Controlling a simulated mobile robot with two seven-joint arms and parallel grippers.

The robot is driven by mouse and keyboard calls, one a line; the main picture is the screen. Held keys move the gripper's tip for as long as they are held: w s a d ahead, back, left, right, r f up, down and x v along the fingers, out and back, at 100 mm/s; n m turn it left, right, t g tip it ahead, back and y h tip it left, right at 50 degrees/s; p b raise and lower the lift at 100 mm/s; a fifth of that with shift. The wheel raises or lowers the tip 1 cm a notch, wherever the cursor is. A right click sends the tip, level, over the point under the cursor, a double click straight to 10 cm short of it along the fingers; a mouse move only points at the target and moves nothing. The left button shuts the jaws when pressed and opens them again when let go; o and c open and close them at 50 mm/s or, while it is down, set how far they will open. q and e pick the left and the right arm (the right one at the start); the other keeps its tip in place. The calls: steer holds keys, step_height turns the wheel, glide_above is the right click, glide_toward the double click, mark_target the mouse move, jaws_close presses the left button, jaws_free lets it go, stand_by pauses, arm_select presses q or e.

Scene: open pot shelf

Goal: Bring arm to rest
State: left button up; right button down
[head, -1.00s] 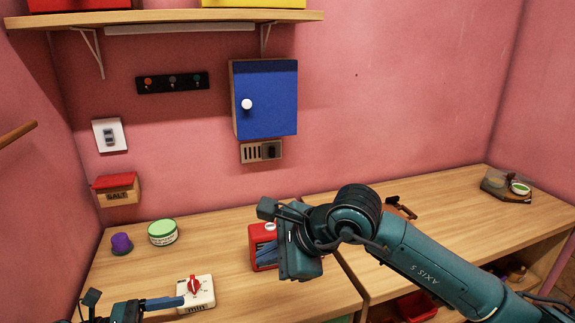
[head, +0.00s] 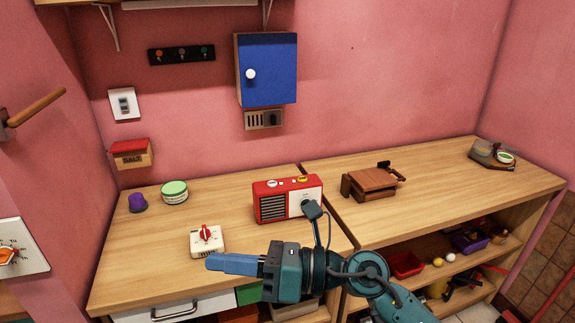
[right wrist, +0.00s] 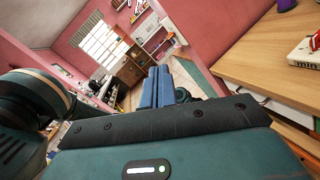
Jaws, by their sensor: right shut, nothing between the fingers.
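My right gripper (head: 212,262) is shut and empty, its blue fingers together and pointing left. It is in front of the counter's near edge in the head view, below the white timer with a red knob (head: 206,240). In the right wrist view its blue fingers (right wrist: 157,88) are pressed together, with open room beyond them. My right arm comes in from the bottom of the head view. My left gripper is out of view.
A red radio (head: 287,198) stands on the wooden counter (head: 155,230) behind my right arm. A brown wooden press-like thing (head: 373,182) is farther right. A green-lidded tin (head: 174,192) and a purple cup (head: 137,202) stand at the back left. Shelves with a red bin (head: 405,264) are below.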

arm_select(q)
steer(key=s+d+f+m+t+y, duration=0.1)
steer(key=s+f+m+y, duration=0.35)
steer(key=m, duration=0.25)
arm_select(e)
steer(key=w+d+f+m+t+h, duration=0.2)
steer(key=d+f+m+t+h, duration=0.35)
steer(key=m, duration=0.95)
steer(key=w+d+f+m+t+h, duration=0.25)
steer(key=d+m+t, duration=0.45)
steer(key=m+t, duration=0.55)
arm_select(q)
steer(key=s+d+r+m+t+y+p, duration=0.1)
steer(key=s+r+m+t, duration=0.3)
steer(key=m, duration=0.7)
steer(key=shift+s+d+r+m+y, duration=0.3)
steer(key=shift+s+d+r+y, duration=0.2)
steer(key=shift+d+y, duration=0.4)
arm_select(e)
steer(key=s+d+f+m+g+h, duration=0.3)
steer(key=s+d+f+m+g, duration=0.1)
steer(key=f+m, duration=0.4)
steer(key=s+d+f+m+g+h, duration=0.4)
steer(key=s+d+f+m, duration=0.2)
steer(key=s+f+m, duration=0.3)
step_height(320, 180, down, 4)
steer(key=shift+s+d+f, duration=0.2)
steer(key=shift+s+f, duration=0.05)
steer(key=shift+s, duration=0.05)
